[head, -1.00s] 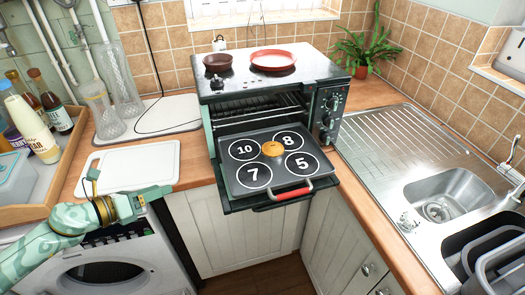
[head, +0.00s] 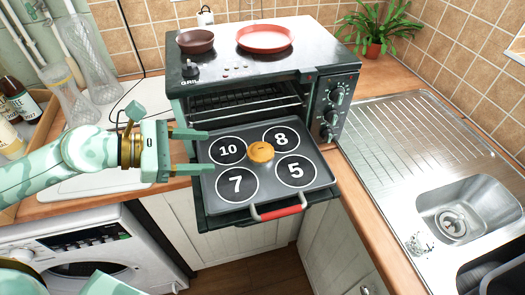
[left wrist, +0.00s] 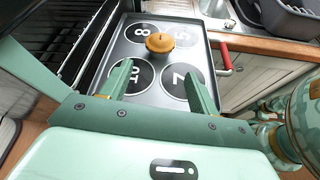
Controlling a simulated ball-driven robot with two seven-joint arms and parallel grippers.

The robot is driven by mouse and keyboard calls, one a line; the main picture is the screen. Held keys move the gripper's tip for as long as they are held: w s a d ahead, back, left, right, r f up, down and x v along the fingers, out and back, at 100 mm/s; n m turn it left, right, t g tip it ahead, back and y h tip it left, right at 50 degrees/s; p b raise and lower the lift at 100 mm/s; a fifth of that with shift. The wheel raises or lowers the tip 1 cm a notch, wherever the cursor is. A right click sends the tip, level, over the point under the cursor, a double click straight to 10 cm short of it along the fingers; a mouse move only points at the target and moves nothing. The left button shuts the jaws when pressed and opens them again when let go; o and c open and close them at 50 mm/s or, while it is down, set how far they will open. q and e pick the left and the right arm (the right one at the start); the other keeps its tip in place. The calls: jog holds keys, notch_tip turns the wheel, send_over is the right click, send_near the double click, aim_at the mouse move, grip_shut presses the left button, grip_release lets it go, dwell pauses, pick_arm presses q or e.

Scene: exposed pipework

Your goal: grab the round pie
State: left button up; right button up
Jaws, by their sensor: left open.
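The round pie (head: 261,152) is small and golden brown. It sits near the middle of a dark tray (head: 222,192) with white numbered circles, pulled out of the oven. My left gripper (head: 207,151) is open and empty, over the tray's left side, with its fingers pointing right toward the pie. The left wrist view shows the pie (left wrist: 160,42) beyond the two spread fingertips (left wrist: 160,75), with a gap between. My right gripper is not in view.
The oven (head: 262,70) stands behind the tray, with a brown pan (head: 196,42) and a red pan (head: 265,38) on top. The tray's red handle (head: 280,213) sticks out in front. A sink (head: 462,208) is at the right.

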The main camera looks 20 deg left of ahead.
aim_at(251, 152)
pick_arm(q)
jog(key=x, duration=0.7)
jog(key=shift+w+d+f, duration=0.1)
jog(key=shift+w+d, duration=0.1)
jog(key=shift+w, duration=0.1)
jog(key=x, duration=0.5)
jog(key=shift+d+f+b, duration=0.25)
jog(key=shift+b, duration=0.15)
jog(key=c, duration=0.7)
